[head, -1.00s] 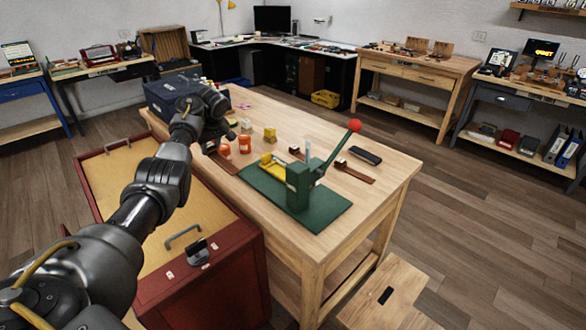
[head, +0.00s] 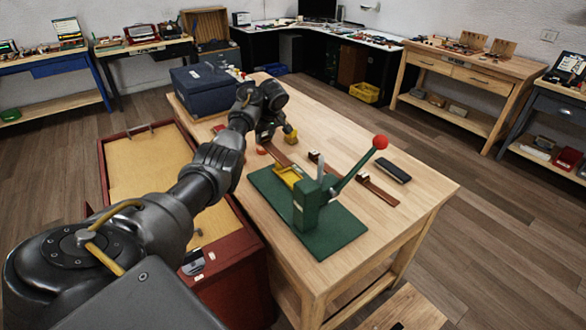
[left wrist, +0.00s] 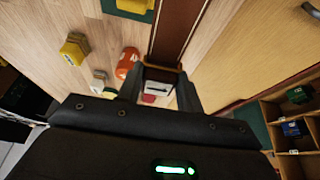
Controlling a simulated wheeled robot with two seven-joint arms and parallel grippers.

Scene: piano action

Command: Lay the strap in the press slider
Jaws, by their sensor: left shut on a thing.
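My left gripper (head: 266,134) is over the far left part of the wooden table in the head view. It is shut on a brown strap (head: 284,157), which runs from the jaws toward the press. In the left wrist view the strap (left wrist: 181,28) stretches away from between the fingers (left wrist: 158,88), with a pale piece at the jaws. The green press (head: 312,208) stands on a green mat (head: 338,234), its red-knobbed lever raised. The yellow slider (head: 287,175) lies at the press's left side, apart from the strap's held end. My right gripper is not in view.
Another brown strap (head: 380,190) and a dark case (head: 393,172) lie right of the press. An orange jar (left wrist: 127,63) and a yellow block (left wrist: 73,50) stand near my gripper. A blue box (head: 203,90) is at the table's far left.

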